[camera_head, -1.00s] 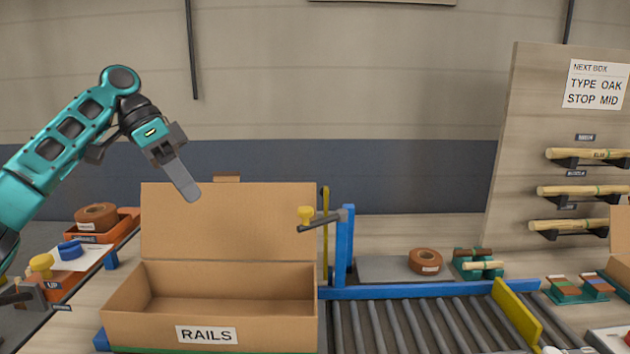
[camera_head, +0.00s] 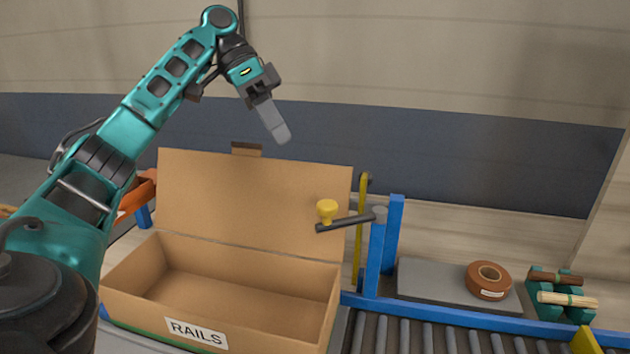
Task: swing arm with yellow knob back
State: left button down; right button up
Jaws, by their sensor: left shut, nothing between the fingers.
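The yellow knob (camera_head: 327,211) stands on the free end of a dark swing arm (camera_head: 345,223). The arm reaches left from a blue post (camera_head: 383,245) and ends in front of the raised lid of the cardboard box. My left gripper (camera_head: 281,134) is shut and empty, pointing down and right. In the picture it is above the lid's top edge, up and left of the knob and apart from it. My right gripper is not in view.
The open cardboard box (camera_head: 190,323) labelled RAILS has its lid (camera_head: 250,200) standing up. A yellow upright bar (camera_head: 361,235) is beside the post. A brown tape roll (camera_head: 489,280) lies on a grey plate (camera_head: 425,280). Rollers (camera_head: 410,337) run at the front right.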

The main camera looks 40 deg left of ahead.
pick_arm(q)
jog(key=x, duration=0.8)
jog(key=shift+d+f, duration=0.15)
jog(key=shift+f, duration=0.15)
jog(key=d, duration=0.1)
jog(key=s+d, duration=0.1)
jog(key=d, duration=0.1)
jog(key=shift+s+d, duration=0.25)
jog(key=shift+d, duration=0.1)
